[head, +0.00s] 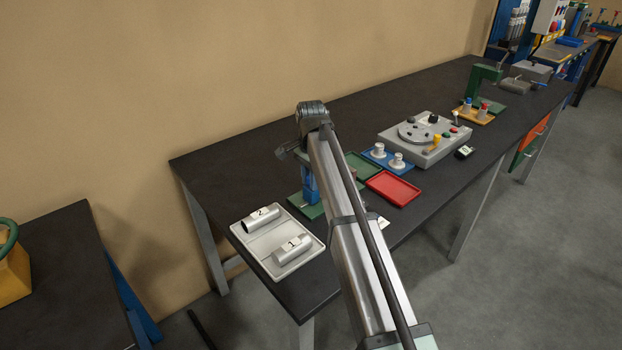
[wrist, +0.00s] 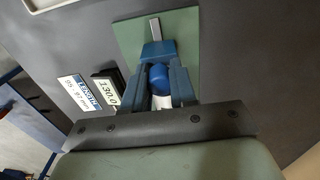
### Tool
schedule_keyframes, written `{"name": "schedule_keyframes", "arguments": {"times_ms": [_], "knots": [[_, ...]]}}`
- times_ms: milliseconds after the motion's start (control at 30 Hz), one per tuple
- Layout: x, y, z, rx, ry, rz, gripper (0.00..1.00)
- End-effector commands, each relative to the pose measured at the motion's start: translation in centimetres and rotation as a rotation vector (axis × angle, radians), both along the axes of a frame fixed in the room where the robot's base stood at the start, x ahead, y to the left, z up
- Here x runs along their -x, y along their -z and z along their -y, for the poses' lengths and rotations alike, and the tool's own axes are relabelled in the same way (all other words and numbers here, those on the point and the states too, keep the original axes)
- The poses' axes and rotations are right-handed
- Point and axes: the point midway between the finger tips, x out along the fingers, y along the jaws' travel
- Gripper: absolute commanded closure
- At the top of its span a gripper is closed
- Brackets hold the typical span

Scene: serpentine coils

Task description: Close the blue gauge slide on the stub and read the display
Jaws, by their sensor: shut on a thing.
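The blue gauge (head: 309,186) stands on a green base plate (head: 303,207), partly behind my arm in the head view. In the wrist view the green plate (wrist: 189,24) carries a grey rail (wrist: 155,28) and a blue block (wrist: 158,49). My gripper (wrist: 161,76) is shut on the rounded blue part of the gauge slide (wrist: 159,74), between its two blue fingers. A pale piece shows just below it; I cannot tell whether it is the stub. The display (wrist: 108,91) beside the plate appears to read 130.0.
A light tray (head: 254,243) holds two metal cylinders labelled 2 (head: 262,219) and 1 (head: 292,248). A printed LENGTH card (wrist: 79,93) lies beside the display. A red tray (head: 393,188) and a grey fixture (head: 425,138) stand to the right. The bench's back left is clear.

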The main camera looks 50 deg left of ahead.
Motion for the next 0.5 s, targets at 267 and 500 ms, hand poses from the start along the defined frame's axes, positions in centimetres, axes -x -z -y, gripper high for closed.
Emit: {"name": "schedule_keyframes", "arguments": {"times_ms": [267,500], "knots": [[-0.01,-0.02,0.02,0.001,0.000,0.000,1.00],[-0.16,-0.02,0.02,0.001,0.000,0.000,1.00]]}}
